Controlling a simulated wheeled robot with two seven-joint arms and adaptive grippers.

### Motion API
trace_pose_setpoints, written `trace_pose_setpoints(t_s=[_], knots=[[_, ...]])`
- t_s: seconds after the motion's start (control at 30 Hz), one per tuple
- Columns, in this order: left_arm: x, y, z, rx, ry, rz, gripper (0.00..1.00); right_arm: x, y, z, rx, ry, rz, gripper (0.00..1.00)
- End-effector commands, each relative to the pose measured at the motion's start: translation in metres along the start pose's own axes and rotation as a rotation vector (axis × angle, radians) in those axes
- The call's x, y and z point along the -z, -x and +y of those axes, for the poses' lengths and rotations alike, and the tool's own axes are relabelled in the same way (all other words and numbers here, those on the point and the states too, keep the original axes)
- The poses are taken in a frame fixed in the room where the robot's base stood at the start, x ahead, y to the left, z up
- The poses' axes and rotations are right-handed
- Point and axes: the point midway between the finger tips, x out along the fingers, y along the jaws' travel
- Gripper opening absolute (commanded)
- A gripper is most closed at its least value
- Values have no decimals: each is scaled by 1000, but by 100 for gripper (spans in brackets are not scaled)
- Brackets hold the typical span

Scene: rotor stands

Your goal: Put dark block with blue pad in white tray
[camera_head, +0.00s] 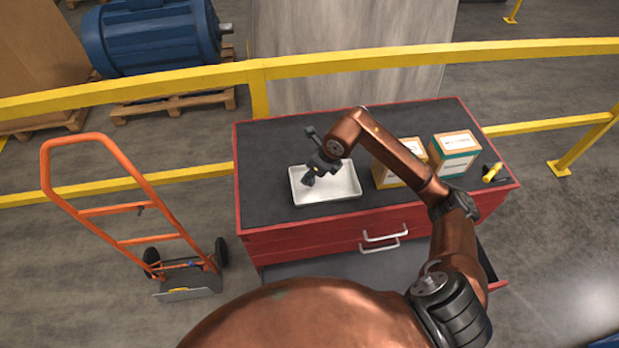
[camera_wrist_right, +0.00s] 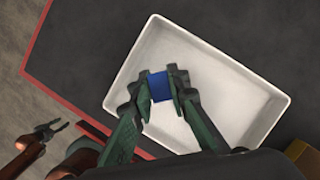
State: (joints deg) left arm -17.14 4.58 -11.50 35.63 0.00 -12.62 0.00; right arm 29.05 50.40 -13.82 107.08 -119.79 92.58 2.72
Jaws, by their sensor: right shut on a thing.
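The white tray (camera_head: 345,187) lies on the dark top of the red cabinet; it also fills the middle of the right wrist view (camera_wrist_right: 245,95). My right gripper (camera_head: 310,179) points down over the left part of the tray. In the right wrist view my right gripper (camera_wrist_right: 162,88) is shut on the block, whose blue pad (camera_wrist_right: 159,86) shows between the fingertips. The fingers hide the block's dark part. The block is within the tray's outline; I cannot tell whether it touches the tray floor. My left gripper (camera_wrist_right: 50,130) shows small at the lower left of the right wrist view, fingers apart and empty.
Two cartons, one with an orange band (camera_head: 390,177) and one green (camera_head: 455,155), stand right of the tray. A yellow-and-black tool (camera_head: 492,173) lies at the cabinet's right end. The cabinet top (camera_head: 264,180) is bare left of the tray. An orange hand truck (camera_head: 130,210) stands at the left.

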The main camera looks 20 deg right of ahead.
Motion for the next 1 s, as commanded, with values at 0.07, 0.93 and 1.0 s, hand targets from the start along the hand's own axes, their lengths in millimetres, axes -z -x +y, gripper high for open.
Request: trace_pose_setpoints(t_s=[0.07, 0.93, 1.0], knots=[[1, 8, 0, 0, 0, 1, 40, 4, -8, 1, -4, -4, 2, 0], [-1, 7, 0, 0, 1, -2, 40, 9, -19, 0, 1, -1, 0, 33], [-1, 7, 0, 0, 1, -2, 40, 9, -19, 0, 1, -1, 0, 33]])
